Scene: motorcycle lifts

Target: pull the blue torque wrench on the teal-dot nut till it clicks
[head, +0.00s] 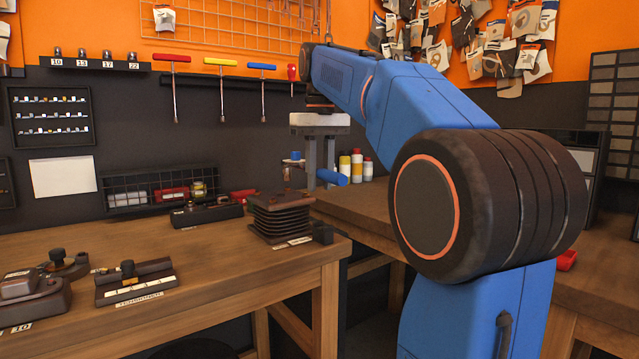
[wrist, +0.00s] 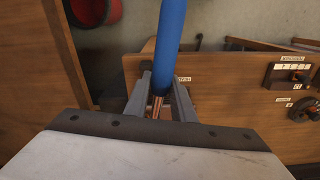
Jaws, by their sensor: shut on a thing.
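In the wrist view the blue handle (wrist: 173,45) runs up from between the two fingers of my gripper (wrist: 163,95). A small blue-topped part (head: 293,156) shows just left of the fingers. The teal-dot nut cannot be made out, and the wrench's head end is not clear.
The wooden bench (head: 225,270) also holds a black labelled fixture (head: 135,283) and a black tray (head: 207,214). T-handle tools (head: 220,85) hang on the wall behind. White, yellow and red bottles (head: 356,167) stand behind my gripper. Bench space in front of the finned block is clear.

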